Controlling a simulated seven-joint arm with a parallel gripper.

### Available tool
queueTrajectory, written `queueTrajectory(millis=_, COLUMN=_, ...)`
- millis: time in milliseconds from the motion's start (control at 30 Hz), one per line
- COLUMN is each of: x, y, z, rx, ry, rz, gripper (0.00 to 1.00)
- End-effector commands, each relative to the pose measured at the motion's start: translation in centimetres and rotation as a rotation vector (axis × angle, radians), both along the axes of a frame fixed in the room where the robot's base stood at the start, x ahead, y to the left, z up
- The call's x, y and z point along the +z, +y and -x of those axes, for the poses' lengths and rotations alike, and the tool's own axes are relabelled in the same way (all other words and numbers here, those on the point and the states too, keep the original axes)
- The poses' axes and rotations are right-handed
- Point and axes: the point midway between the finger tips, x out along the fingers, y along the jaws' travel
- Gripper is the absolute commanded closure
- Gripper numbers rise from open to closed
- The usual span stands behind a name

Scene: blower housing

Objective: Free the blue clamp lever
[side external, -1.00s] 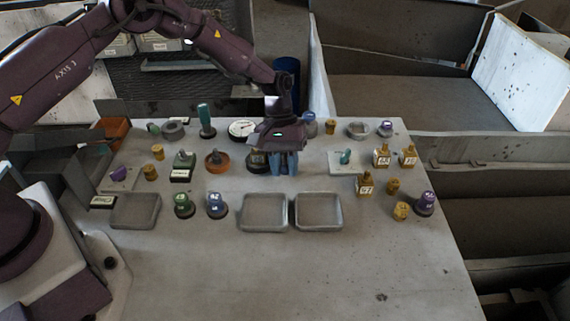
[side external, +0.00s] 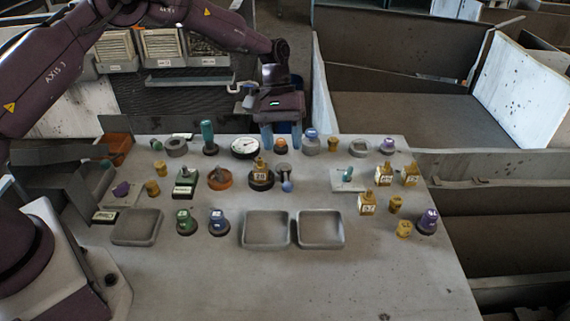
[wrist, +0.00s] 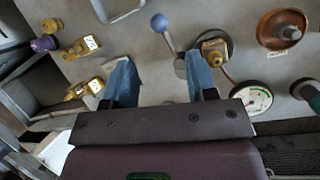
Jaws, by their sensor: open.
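The blue clamp lever has a blue ball knob (side external: 287,186) that points toward the front of the table from a grey pivot post (side external: 281,171). In the wrist view the knob (wrist: 159,22) and its thin rod show at top centre. A brass block labelled 26 (side external: 260,171) sits on a dark round base just left of the lever; it also shows in the wrist view (wrist: 214,50). My gripper (side external: 282,139) is open and empty, above and behind the lever. In the wrist view, one blue finger of my gripper (wrist: 160,76) overlaps the pivot area; contact cannot be told.
A dial gauge (side external: 244,147) and an orange dish (side external: 219,178) lie to the left. A grey ring-based blue-topped part (side external: 311,143) stands close to my right finger. Two empty trays (side external: 267,246) (side external: 321,243) lie in front. The table's front is clear.

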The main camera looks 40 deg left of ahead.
Motion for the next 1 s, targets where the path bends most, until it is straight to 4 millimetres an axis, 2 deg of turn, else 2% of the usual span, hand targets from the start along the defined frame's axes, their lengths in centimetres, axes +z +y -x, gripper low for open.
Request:
queueTrajectory(millis=100, x=1.7, y=0.7, z=-0.5, rx=0.002, ry=-0.003, rz=-0.001, gripper=0.48)
queueTrajectory(millis=233, x=2.8, y=1.1, z=-0.7, rx=0.0, ry=-0.001, rz=-0.001, gripper=0.48)
queueTrajectory(millis=700, x=3.0, y=1.3, z=-1.0, rx=-0.025, ry=-0.024, rz=0.002, gripper=0.48)
queueTrajectory(millis=833, x=1.2, y=1.4, z=0.9, rx=-0.091, ry=-0.016, rz=-0.011, gripper=0.48)
queueTrajectory(millis=933, x=2.4, y=1.9, z=2.6, rx=-0.151, ry=-0.044, rz=-0.042, gripper=0.48)
queueTrajectory(millis=1000, x=4.0, y=2.1, z=3.9, rx=-0.192, ry=-0.075, rz=-0.067, gripper=0.48)
